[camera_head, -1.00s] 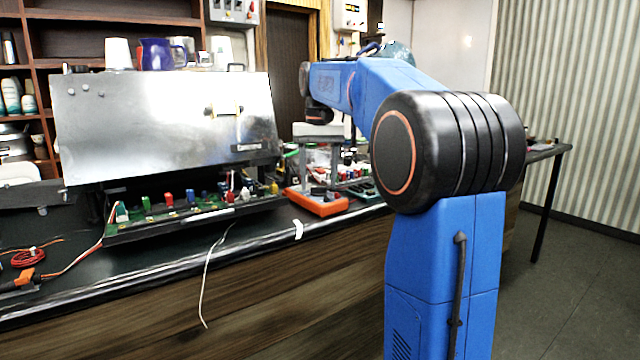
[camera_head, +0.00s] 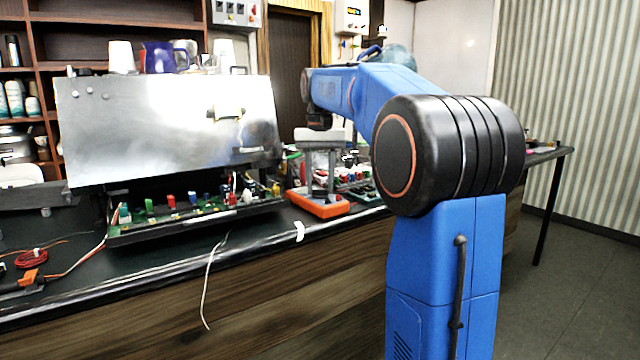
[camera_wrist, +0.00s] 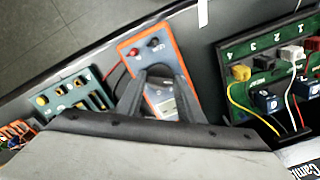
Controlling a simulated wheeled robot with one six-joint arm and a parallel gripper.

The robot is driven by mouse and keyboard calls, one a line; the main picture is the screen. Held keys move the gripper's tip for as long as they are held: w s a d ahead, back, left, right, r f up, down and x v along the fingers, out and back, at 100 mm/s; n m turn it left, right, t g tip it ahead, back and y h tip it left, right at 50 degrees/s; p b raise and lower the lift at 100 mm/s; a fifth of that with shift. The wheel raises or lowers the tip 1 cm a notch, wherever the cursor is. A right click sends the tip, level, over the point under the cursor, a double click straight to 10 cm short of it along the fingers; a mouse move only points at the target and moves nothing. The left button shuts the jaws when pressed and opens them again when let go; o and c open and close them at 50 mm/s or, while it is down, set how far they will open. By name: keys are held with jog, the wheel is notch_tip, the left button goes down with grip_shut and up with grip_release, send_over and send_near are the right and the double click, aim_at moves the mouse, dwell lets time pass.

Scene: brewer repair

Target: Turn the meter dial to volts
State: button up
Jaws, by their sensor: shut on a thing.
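The meter (camera_head: 318,207) is an orange-rimmed box on the dark counter, right of the big metal machine. In the wrist view the meter (camera_wrist: 131,57) lies at top centre, with a grey face and a red and a dark socket at its far end. My gripper (camera_wrist: 160,73) reaches down over the meter's face, its two dark fingers close together and shut on the dial. The fingers hide the dial, so its setting cannot be read. A pale display shows between the fingers. In the head view my gripper (camera_head: 320,182) stands upright just above the meter.
A green board (camera_wrist: 268,60) with numbered places, coloured plugs and wires lies right of the meter. A teal block (camera_wrist: 70,103) with a yellow knob lies to its left. The machine's metal panel (camera_head: 165,130) stands close by. The counter's front edge is near the meter.

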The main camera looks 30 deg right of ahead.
jog(key=m, duration=0.4)
jog(key=shift+m, duration=1.9)
jog(key=o, duration=1.1)
jog(key=shift+c, duration=0.2)
